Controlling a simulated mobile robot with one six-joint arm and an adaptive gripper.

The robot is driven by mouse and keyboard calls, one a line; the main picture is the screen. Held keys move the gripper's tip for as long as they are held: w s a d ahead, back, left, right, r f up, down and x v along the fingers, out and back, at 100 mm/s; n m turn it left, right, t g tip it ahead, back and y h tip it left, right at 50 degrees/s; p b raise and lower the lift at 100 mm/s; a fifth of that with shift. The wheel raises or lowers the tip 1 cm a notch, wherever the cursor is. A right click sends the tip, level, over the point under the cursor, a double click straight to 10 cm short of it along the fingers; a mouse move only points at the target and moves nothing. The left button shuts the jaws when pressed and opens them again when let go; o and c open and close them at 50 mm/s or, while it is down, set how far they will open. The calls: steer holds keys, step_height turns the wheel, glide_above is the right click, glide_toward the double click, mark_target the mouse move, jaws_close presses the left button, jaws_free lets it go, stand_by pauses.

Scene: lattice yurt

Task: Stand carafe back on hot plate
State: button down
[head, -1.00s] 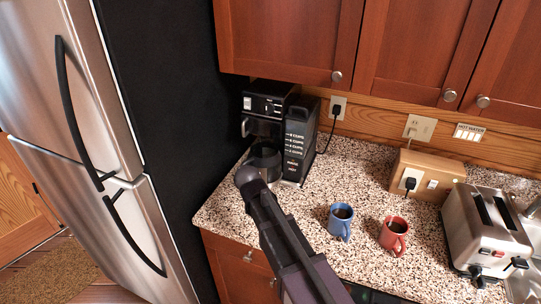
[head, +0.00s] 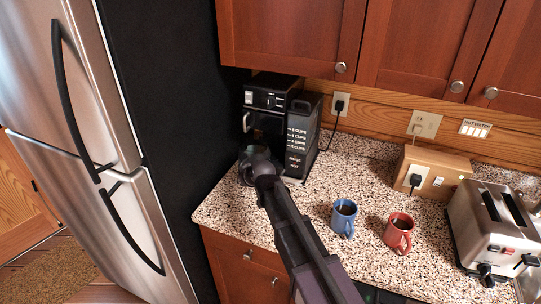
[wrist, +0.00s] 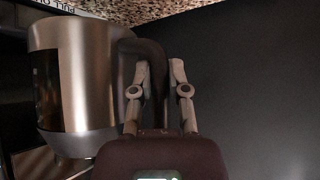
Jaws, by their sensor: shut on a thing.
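The black coffee maker (head: 268,98) stands at the back left corner of the counter. The carafe (head: 244,164) is at its front, low down, mostly hidden behind my wrist. In the wrist view the carafe (wrist: 85,75) has a broad metal band, dark glass and a dark handle (wrist: 153,75). My gripper (wrist: 160,68) is shut on that handle, one finger on each side; in the head view its end is at the coffee maker's front. The hot plate is hidden, so I cannot tell whether the carafe touches it.
A blue mug (head: 343,217) and a red mug (head: 398,233) stand on the speckled counter (head: 345,175), right of my arm. A toaster (head: 490,225) and a wooden outlet box (head: 433,170) are farther right. Cabinets (head: 290,38) hang above; a fridge (head: 75,130) stands left.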

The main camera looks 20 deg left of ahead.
steer(key=shift+w+a+f, duration=0.1)
steer(key=shift+w, duration=0.1)
stand_by(0.4)
steer(key=w, duration=0.8)
steer(key=w+d, duration=0.1)
steer(key=w, duration=0.3)
steer(key=shift+w, duration=0.3)
steer(key=w, duration=0.5)
steer(key=shift+d+f+b, duration=0.2)
steer(key=shift+f+b, duration=0.1)
steer(key=shift+b, duration=0.1)
steer(key=shift+f, duration=0.1)
steer(key=c, duration=0.6)
jaws_free()
